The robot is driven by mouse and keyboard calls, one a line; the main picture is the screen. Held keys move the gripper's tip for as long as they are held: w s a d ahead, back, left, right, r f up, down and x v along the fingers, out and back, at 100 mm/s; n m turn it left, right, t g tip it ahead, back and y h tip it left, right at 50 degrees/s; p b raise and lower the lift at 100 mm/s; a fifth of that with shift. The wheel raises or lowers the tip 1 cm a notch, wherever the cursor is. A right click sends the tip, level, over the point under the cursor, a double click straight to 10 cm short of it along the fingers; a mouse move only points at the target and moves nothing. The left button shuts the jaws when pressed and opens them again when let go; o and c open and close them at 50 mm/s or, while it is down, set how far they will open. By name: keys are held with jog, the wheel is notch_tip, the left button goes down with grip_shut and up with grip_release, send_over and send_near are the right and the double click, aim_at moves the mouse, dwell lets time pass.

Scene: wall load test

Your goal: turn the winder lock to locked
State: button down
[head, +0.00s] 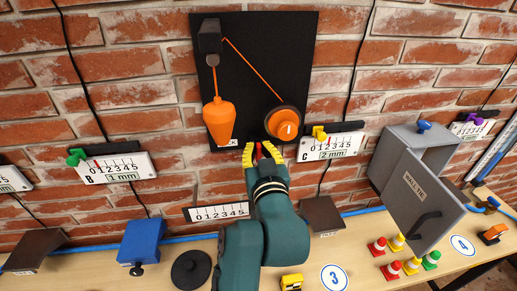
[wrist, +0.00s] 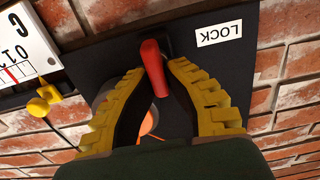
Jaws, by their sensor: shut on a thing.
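The winder lock is a small red lever (head: 259,152) at the bottom edge of the black wall board (head: 285,45). In the wrist view the red lever (wrist: 153,66) stands between my yellow fingers, tilted slightly from the picture's vertical. My gripper (head: 263,153) reaches up from below and is shut on the lever; it also shows in the wrist view (wrist: 155,75). A white LOCK label (wrist: 220,34) sits beside the lever, upside down in the wrist view. The orange winder knob (head: 286,127) is above right of the lever. My fingers hide part of the lever and knob.
An orange weight (head: 218,120) hangs on a cord from a black bracket (head: 210,38). Gauge C (head: 331,146) is close right of my gripper, gauge B (head: 115,168) farther left. A grey box with an open door (head: 415,205) stands right. Small cones stand on the bench (head: 370,235).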

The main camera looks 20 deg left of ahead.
jog(key=shift+m+p, duration=0.4)
jog(key=m+p, duration=0.1)
jog(key=m, duration=0.1)
jog(key=m+p, duration=0.1)
jog(key=p, duration=0.1)
jog(key=shift+w+d+m, duration=0.15)
jog(key=shift+d+m, duration=0.05)
jog(key=shift+m, duration=0.2)
jog(key=shift+w+d+f+m+p, duration=0.1)
jog(key=shift+f+m+p, duration=0.15)
jog(key=shift+m+p, duration=1.75)
jog(key=shift+w+d+f+m+p, duration=0.1)
jog(key=shift+f+m+p, duration=0.2)
jog(key=shift+m+p, duration=1.65)
jog(key=shift+d+f+m+p, duration=0.1)
jog(key=shift+f+m+p, duration=0.15)
jog(key=shift+m+p, duration=1.75)
jog(key=shift+m+b, duration=0.75)
jog(key=shift+m, duration=0.1)
jog(key=c, duration=1.1)
grip_release()
jog(key=shift+c, duration=0.2)
jog(key=shift+o, duration=0.3)
jog(key=shift+r, duration=0.1)
